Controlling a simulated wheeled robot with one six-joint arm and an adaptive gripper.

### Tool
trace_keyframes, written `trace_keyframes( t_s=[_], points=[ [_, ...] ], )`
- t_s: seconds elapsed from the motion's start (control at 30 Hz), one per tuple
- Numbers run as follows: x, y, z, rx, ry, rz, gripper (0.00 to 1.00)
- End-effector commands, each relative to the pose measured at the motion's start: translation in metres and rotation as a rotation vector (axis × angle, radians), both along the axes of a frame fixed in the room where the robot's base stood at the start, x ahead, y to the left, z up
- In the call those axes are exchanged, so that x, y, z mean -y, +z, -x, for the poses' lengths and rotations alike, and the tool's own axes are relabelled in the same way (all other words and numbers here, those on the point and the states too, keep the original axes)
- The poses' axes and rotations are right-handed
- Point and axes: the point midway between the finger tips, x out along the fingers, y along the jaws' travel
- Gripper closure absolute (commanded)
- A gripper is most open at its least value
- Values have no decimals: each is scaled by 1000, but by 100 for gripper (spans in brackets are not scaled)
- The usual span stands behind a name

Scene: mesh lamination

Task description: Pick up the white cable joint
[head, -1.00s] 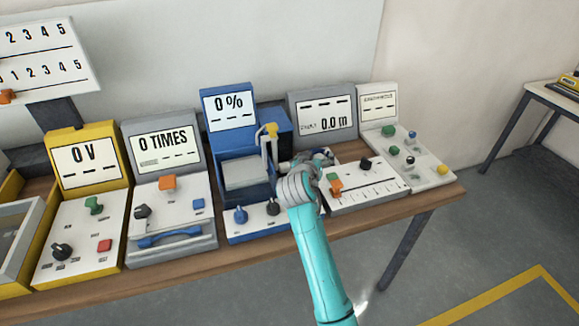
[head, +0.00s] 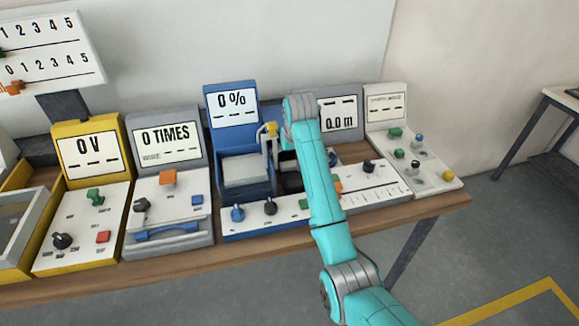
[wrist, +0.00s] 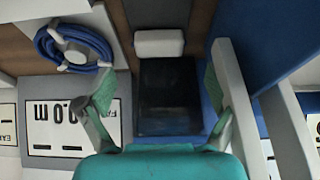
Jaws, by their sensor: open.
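A small white block with rounded edges, which looks like the white cable joint (wrist: 159,43), lies in the upper middle of the wrist view, at the end of a dark recess. My gripper (wrist: 158,92) is open, with one green-padded finger on each side of the picture. The block lies beyond the fingertips, roughly in line with the gap between them, and nothing is held. In the head view my arm covers the area around the gripper, and I cannot make out the joint there.
A coiled blue cable (wrist: 72,48) with a white fitting lies at upper left in the wrist view. The blue machine (head: 231,106) stands beside my arm, with a tall post (head: 271,145). Other consoles line the wooden table (head: 150,258). The floor in front is clear.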

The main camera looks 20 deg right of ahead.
Motion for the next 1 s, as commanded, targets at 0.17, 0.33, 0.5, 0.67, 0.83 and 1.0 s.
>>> trace_keyframes(
  t_s=[0.17,0.33,0.5,0.67,0.83,1.0],
  points=[
    [1,-21,-7,-2,-1,1,6],
    [1,-41,-15,0,-1,1,6],
    [1,-49,-19,2,-1,1,6],
    [1,-49,-19,2,-1,1,6],
    [1,-49,-19,2,-1,1,41],
    [1,-49,-19,2,-1,1,71]
  ],
)
